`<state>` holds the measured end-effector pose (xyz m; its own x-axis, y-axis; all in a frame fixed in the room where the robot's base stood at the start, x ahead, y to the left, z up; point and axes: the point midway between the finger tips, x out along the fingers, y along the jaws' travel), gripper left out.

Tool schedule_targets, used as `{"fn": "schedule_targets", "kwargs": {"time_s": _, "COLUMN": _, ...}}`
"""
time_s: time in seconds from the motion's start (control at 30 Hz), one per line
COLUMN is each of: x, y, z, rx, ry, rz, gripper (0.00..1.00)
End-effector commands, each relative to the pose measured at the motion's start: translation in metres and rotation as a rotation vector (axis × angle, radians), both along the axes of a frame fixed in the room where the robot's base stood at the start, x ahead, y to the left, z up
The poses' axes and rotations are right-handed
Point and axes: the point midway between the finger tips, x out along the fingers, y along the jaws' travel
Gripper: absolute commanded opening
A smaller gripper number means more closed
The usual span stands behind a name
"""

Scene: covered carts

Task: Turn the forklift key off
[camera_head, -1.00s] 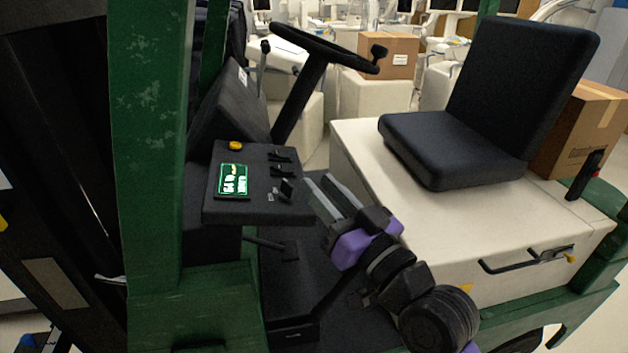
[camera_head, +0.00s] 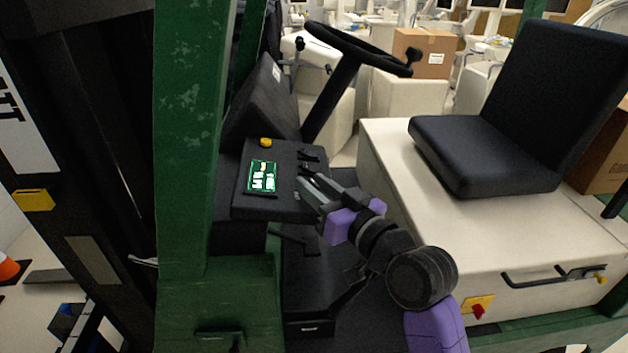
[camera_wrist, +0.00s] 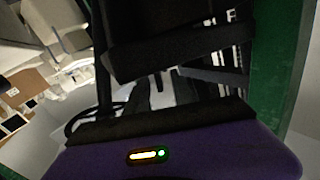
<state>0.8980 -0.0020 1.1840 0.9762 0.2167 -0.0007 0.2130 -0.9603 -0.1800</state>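The black dash panel (camera_head: 285,165) of the forklift is left of centre in the head view. It bears a lit green display (camera_head: 262,177), a yellow button (camera_head: 266,142) and small black levers (camera_head: 309,155) along its right side. My gripper (camera_head: 310,182) is at the panel's right edge, just below these levers. Its two grey fingers look apart and point at the panel. The key is not clearly visible; the fingers cover its part of the panel, and I cannot tell whether they touch it. In the wrist view my purple gripper body (camera_wrist: 215,150) fills the bottom, with dark finger strips above it.
The steering wheel (camera_head: 357,48) rises behind the panel. A green post (camera_head: 188,130) stands to the left. The black seat (camera_head: 480,150) and cream cover (camera_head: 450,215) are on the right, with a red knob (camera_head: 478,310) low on the cover. A carton (camera_head: 424,53) is behind.

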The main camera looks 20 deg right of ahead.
Motion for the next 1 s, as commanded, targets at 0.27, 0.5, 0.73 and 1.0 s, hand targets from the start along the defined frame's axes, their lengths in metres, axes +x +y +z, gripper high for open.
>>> {"fn": "schedule_targets", "kwargs": {"time_s": 0.27, "x": 0.0047, "y": 0.0010, "z": -0.0005, "rx": 0.000, "ry": 0.000, "rz": -0.001, "gripper": 0.29}}
{"fn": "schedule_targets", "kwargs": {"time_s": 0.5, "x": 0.0044, "y": 0.0009, "z": -0.0004, "rx": 0.000, "ry": 0.000, "rz": -0.001, "gripper": 0.00}}
{"fn": "schedule_targets", "kwargs": {"time_s": 0.73, "x": 0.0044, "y": 0.0007, "z": -0.0006, "rx": 0.000, "ry": -0.001, "rz": 0.000, "gripper": 0.00}}
{"fn": "schedule_targets", "kwargs": {"time_s": 1.0, "x": 0.0047, "y": -0.0006, "z": -0.0039, "rx": -0.003, "ry": -0.012, "rz": 0.045, "gripper": 0.00}}
